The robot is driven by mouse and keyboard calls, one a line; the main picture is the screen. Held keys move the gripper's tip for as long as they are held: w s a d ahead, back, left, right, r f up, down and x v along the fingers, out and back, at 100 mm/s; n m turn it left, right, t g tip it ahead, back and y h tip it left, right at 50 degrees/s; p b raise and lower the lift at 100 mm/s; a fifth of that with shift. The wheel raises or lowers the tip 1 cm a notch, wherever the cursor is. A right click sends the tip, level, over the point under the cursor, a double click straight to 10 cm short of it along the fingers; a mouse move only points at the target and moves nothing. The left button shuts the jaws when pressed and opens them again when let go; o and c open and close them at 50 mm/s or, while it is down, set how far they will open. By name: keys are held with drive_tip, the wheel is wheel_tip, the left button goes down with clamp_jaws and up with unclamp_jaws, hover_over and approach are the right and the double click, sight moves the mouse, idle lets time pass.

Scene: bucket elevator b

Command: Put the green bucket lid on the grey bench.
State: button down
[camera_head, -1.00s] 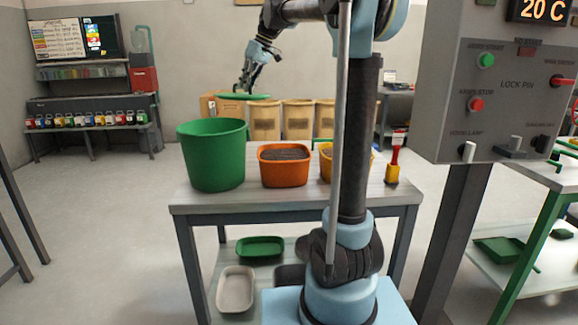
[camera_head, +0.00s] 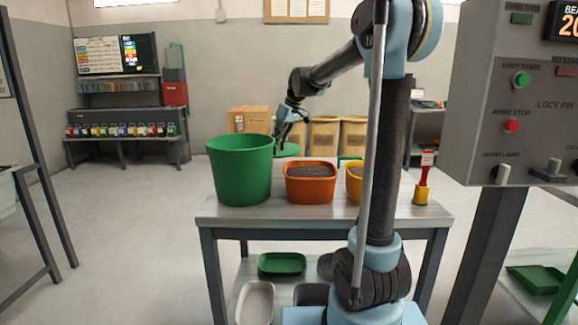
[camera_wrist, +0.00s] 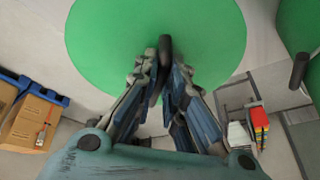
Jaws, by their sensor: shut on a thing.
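The green bucket lid (camera_head: 288,150) is a flat round disc behind and right of the green bucket's rim in the head view. It fills the top of the wrist view (camera_wrist: 110,45). My gripper (camera_head: 287,137) is shut on the lid's dark handle (camera_wrist: 165,52), with the lid hanging flat below the fingers. Another dark grey bench (camera_head: 125,139), bearing several coloured pots, stands at the back left wall.
An orange tub (camera_head: 310,190) and a yellow tub (camera_head: 354,188) of dark material stand right of the bucket. Cardboard boxes (camera_head: 250,118) stand behind. A control panel (camera_head: 515,95) on a post is at the right. The floor (camera_head: 120,235) at left is mostly clear.

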drive_tip(key=shift+f, duration=3.4)
drive_tip(key=c, duration=1.7)
unclamp_jaws()
drive_tip(key=shift+o, duration=0.2)
drive_tip(key=shift+r, duration=0.1)
drive_tip(key=v, duration=1.2)
